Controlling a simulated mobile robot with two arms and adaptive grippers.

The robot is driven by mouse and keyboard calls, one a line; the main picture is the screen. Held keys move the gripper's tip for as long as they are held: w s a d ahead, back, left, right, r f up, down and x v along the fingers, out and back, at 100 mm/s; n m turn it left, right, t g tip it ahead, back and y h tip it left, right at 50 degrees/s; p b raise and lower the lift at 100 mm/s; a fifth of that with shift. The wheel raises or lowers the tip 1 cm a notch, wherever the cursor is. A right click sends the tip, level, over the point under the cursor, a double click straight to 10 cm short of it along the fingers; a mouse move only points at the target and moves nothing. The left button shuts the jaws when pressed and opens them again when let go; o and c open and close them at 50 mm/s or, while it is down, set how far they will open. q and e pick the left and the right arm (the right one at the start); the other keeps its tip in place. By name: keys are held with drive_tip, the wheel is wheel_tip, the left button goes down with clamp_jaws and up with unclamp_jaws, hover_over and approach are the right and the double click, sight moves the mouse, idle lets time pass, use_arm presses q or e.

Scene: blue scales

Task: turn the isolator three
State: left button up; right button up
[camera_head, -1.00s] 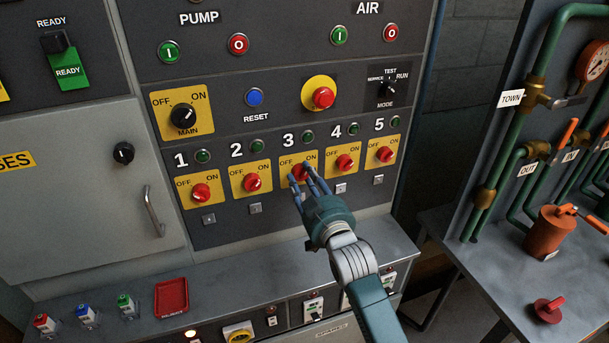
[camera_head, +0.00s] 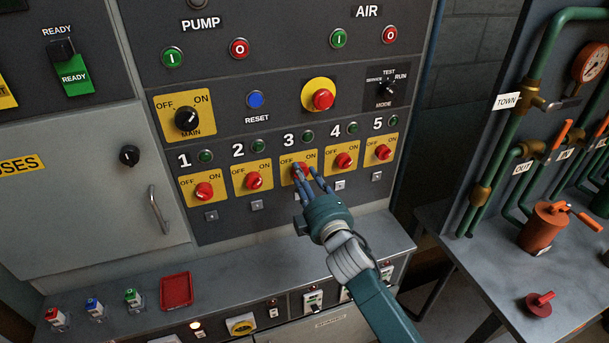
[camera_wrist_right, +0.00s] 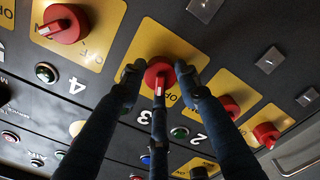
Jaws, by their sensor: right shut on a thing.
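Isolator three is a red rotary knob (camera_wrist_right: 158,72) on a yellow OFF/ON plate (camera_head: 311,157), in the middle of a row of numbered isolators on the dark panel. My right gripper (camera_head: 300,172) reaches it from below right, its blue fingers closed around the knob and hiding most of it in the head view. In the right wrist view the fingers (camera_wrist_right: 160,95) sit on both sides of the knob, with one finger across its front. The white mark on the knob shows there, but its exact setting is hard to tell. My left gripper is not in view.
Isolator two (camera_head: 253,180) and isolator four (camera_head: 344,160) flank it closely. Above are green lamps, the reset button (camera_head: 256,99) and a red emergency button (camera_head: 323,98). A grey ledge with a red tray (camera_head: 176,290) lies below. Pipes and valves stand at right.

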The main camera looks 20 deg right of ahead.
drive_tip(key=shift+n, duration=2)
drive_tip(key=o, duration=1.1)
drive_tip(key=shift+a, duration=0.1)
drive_tip(key=shift+o, duration=0.2)
drive_tip(key=s, duration=1.2)
drive_tip(key=shift+d, duration=0.2)
